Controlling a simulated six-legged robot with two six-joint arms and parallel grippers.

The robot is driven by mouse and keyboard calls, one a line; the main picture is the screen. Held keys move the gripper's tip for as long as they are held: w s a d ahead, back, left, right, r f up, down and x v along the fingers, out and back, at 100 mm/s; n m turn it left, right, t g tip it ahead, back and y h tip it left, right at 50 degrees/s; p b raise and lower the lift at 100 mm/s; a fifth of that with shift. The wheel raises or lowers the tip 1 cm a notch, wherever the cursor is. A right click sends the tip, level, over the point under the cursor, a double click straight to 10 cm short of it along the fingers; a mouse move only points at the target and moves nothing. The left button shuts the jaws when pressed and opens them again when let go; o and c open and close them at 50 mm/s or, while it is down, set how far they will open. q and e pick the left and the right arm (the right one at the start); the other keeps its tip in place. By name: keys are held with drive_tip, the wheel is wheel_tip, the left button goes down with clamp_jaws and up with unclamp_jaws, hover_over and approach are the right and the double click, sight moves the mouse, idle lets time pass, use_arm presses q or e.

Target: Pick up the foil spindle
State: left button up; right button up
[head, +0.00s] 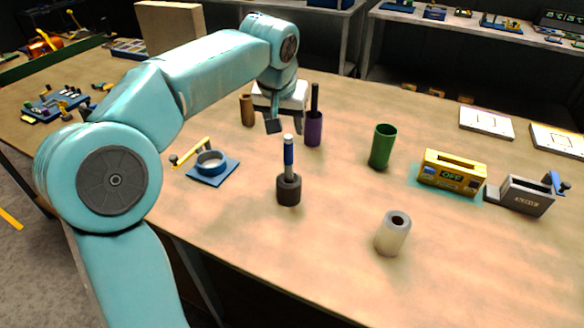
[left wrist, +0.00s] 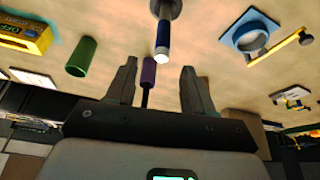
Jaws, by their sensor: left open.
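A slim upright tool with a blue grip and pale tip (head: 288,155) stands in a dark round base (head: 288,190) near the middle of the table. A black rod (head: 315,98) rises from a purple cylinder (head: 313,130) just behind it. I cannot tell for sure which of these is the foil spindle. My left gripper (head: 284,122) is open and empty, above the table near both. In the left wrist view, the purple cylinder (left wrist: 148,72) shows between the spread fingers (left wrist: 158,86), and the blue grip (left wrist: 163,35) lies beyond the fingertips.
A blue ring holder (head: 212,168) is at left. A green cup (head: 382,147), a white hollow roll (head: 393,234), a yellow box (head: 452,172) and a grey box (head: 526,195) are at right. The front middle is mostly clear.

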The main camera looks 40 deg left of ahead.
sight(289, 149)
use_arm(q)
drive_tip(key=x, duration=0.5)
drive_tip(key=shift+f, duration=0.45)
drive_tip(key=x, duration=0.5)
drive_tip(key=shift+w+a+f, duration=0.25)
drive_tip(key=shift+a, duration=0.05)
drive_tip(key=shift+s+d+r, duration=0.1)
drive_tip(key=shift+s+r, duration=0.05)
drive_tip(key=shift+s, duration=0.05)
drive_tip(key=c, duration=0.3)
clamp_jaws()
